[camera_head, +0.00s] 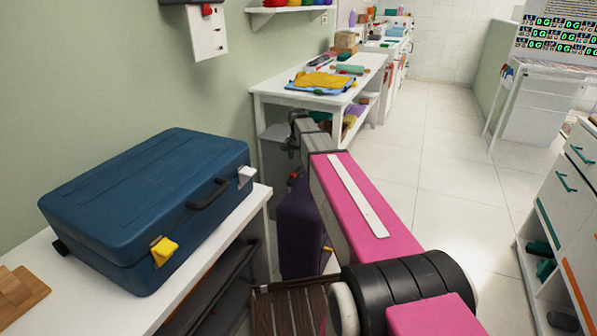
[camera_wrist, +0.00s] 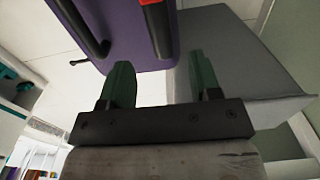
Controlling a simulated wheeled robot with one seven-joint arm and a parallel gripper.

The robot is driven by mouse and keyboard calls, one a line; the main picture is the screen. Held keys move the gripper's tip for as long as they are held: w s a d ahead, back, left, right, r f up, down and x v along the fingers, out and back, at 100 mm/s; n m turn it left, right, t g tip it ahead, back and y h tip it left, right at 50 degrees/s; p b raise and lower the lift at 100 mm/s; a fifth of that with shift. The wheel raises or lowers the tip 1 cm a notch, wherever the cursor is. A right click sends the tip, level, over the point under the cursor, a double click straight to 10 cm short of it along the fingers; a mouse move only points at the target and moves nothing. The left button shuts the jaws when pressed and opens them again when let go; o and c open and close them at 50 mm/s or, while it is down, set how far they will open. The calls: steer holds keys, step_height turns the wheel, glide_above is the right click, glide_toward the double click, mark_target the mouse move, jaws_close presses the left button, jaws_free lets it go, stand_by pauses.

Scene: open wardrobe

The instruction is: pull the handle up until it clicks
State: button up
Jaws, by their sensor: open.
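A purple suitcase (camera_head: 298,232) stands on the floor between the white tables, partly hidden behind my arm. In the wrist view its purple face (camera_wrist: 122,35) fills the top middle. A dark bar-like handle (camera_wrist: 78,27) lies along its left part, and a red-and-black piece (camera_wrist: 160,22) is near its right edge. I cannot tell which of these is the handle to pull. My gripper (camera_wrist: 163,78) has two green fingers held wide apart, with nothing between them. The suitcase is beyond the fingertips, apart from them. In the head view the gripper is small and dark at the arm's far end.
A blue toolbox case (camera_head: 145,205) with a yellow latch (camera_head: 163,250) lies on the near left table. A white table (camera_head: 270,92) with folded cloths stands behind the suitcase. A drawer unit (camera_head: 570,190) stands at right. The tiled floor (camera_head: 450,150) between is clear.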

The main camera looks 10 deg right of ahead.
mark_target(298, 170)
step_height(298, 170, down, 8)
steer(key=shift+r, duration=0.25)
jaws_close()
steer(key=shift+r, duration=0.1)
